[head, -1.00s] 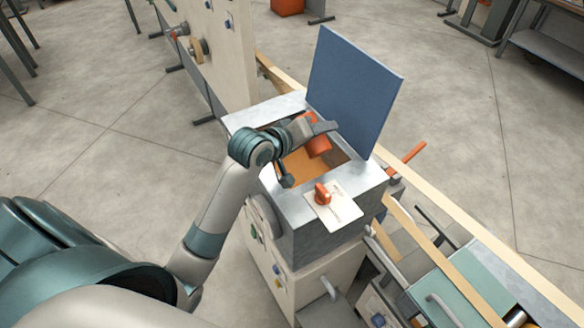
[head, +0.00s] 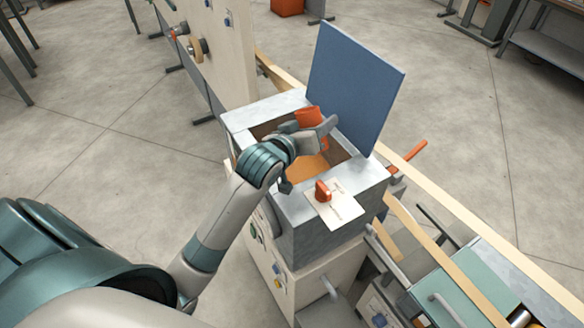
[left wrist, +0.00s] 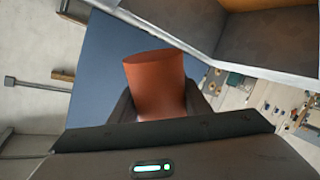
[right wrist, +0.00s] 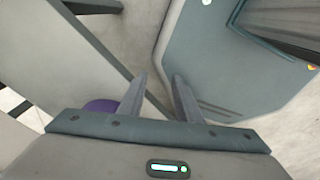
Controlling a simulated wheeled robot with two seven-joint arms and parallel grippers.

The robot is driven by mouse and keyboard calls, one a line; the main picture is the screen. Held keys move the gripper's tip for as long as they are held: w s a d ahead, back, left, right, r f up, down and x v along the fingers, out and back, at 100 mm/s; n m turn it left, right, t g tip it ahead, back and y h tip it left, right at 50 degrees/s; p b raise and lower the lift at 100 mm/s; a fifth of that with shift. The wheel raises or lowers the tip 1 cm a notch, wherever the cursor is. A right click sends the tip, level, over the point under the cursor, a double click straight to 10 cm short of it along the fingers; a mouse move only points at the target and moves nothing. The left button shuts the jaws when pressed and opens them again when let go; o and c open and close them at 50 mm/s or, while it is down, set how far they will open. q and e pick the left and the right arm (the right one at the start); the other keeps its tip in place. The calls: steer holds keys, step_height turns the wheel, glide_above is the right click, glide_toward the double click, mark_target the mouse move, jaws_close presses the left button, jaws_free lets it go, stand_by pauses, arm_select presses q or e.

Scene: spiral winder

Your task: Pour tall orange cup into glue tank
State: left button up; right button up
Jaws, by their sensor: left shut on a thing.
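The tall orange cup (head: 308,117) is held above the opening of the glue tank (head: 283,214), near the raised lid. My left gripper (head: 318,134) is shut on it; in the left wrist view the cup (left wrist: 156,86) stands between the two dark fingers (left wrist: 160,108). The cup's inside and any contents are hidden. The grey, box-shaped tank is open at the top, with an orange-brown surface inside; my gripper and wrist cover part of the opening. My right gripper shows only in the right wrist view (right wrist: 157,82), empty, fingers apart.
The blue lid (head: 353,88) stands open along the tank's far right side. An orange knob (head: 323,190) on a pale plate sits on the near rim. A tall cream panel (head: 222,50) stands behind the tank, and machine rails (head: 450,232) run to the lower right.

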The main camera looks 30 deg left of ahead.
arm_select(q)
steer(key=m+t+b, duration=0.1)
steer(key=a+m+t+y+b, duration=0.1)
steer(key=b, duration=0.1)
steer(key=shift+w+m, duration=0.35)
steer(key=shift+m, duration=0.05)
